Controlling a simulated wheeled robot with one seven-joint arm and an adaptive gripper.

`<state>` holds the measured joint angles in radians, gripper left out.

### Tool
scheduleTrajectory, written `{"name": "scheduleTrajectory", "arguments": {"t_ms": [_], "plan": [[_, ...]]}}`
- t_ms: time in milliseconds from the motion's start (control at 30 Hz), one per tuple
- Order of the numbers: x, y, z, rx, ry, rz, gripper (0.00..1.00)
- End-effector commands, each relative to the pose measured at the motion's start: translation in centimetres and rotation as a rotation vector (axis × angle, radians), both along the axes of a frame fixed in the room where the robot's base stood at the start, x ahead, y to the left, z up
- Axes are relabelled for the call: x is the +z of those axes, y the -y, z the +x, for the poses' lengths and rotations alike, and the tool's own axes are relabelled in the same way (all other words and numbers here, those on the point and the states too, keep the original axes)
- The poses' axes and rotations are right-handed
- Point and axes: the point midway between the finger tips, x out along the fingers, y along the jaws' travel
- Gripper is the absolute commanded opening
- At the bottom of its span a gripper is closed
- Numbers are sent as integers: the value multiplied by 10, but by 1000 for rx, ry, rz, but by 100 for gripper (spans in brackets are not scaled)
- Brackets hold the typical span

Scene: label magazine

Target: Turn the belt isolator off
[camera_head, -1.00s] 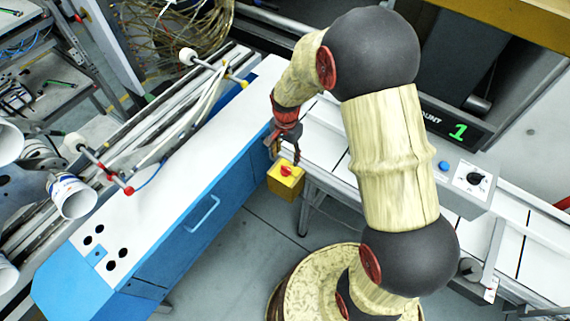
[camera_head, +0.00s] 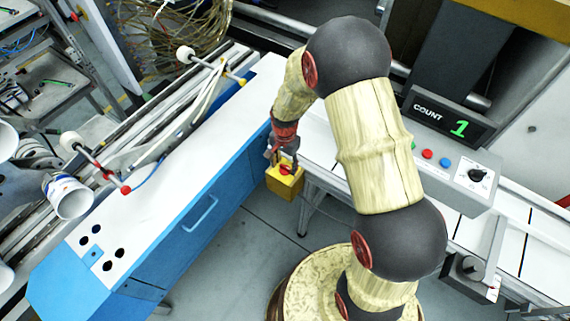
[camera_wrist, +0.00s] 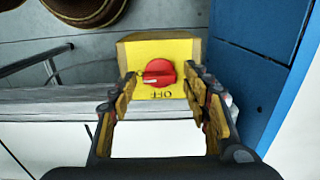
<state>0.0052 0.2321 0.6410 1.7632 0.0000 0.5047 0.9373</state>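The belt isolator is a yellow box (camera_head: 284,183) with a red rotary knob (camera_wrist: 159,72) on its face, at the end of the conveyor. In the wrist view the yellow face (camera_wrist: 182,50) carries the word OFF, upside down, below the knob. The knob's grip bar lies roughly sideways there, with a pale mark at its left end. My gripper (camera_head: 283,160) is right over the box in the head view. In the wrist view its open fingers (camera_wrist: 162,77) stand on either side of the knob, with a gap to it on both sides.
A blue cabinet (camera_head: 180,240) with a white top stands close on the left of the box. The white conveyor (camera_head: 318,145) runs behind it. A control panel (camera_head: 448,172) with buttons and a black dial is at the right. A COUNT display (camera_head: 445,118) reads 1.

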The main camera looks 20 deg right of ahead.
Motion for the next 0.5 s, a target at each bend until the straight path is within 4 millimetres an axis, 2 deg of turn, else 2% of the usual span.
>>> {"name": "scheduleTrajectory", "arguments": {"t_ms": [500], "plan": [[0, 0, 0, 0, 0, 0, 16]]}}
